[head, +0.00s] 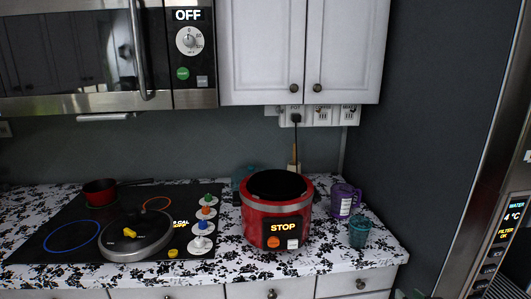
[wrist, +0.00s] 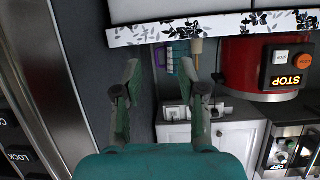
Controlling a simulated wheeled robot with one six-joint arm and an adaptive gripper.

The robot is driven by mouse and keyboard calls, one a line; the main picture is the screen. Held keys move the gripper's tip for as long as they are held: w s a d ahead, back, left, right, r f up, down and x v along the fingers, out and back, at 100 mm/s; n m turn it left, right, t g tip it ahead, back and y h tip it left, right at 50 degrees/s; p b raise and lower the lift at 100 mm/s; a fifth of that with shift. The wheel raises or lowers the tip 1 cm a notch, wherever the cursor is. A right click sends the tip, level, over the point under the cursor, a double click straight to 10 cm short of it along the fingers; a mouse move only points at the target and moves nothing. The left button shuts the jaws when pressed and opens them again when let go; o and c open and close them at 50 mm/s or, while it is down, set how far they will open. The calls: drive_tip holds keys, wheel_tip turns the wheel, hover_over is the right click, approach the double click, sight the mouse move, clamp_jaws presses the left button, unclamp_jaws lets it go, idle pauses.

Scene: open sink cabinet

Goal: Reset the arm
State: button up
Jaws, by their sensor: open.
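My gripper (wrist: 160,70) shows in the wrist view with its two fingers spread apart and nothing between them. The wrist picture is upside down, with the counter edge at the top. The fingers reach toward the purple mug (wrist: 161,57) and the teal cup (wrist: 180,52), which lie beyond the tips. I cannot tell the distance. The gripper does not show in the head view. There the purple mug (head: 345,200) and the teal cup (head: 359,231) stand upright at the counter's right end.
A red cooker (head: 250,229) marked STOP stands left of the mug. A cooktop (head: 50,222) holds a lidded pan (head: 137,236) and a red pot (head: 100,192). A microwave (head: 189,85) and white cabinets (head: 265,45) hang above. A fridge (head: 485,200) stands right.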

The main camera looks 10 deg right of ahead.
drive_tip(key=s+a+f+m+h, duration=0.1)
drive_tip(key=s+a+f+m, duration=0.1)
drive_tip(key=s+a+f, duration=1.35)
drive_tip(key=s+a+r+n, duration=0.1)
drive_tip(key=s+a+r, duration=0.2)
drive_tip(key=s, duration=0.6)
drive_tip(key=s+a+r+n+y, duration=0.1)
drive_tip(key=s+a+r, duration=0.1)
drive_tip(key=s, duration=0.7)
drive_tip(key=s+a+r+n+t, duration=0.1)
drive_tip(key=s+a+r, duration=0.2)
drive_tip(key=s, duration=0.6)
drive_tip(key=shift+a+r+y, duration=0.35)
drive_tip(key=shift+r+y, duration=0.05)
drive_tip(key=shift+r, duration=0.35)
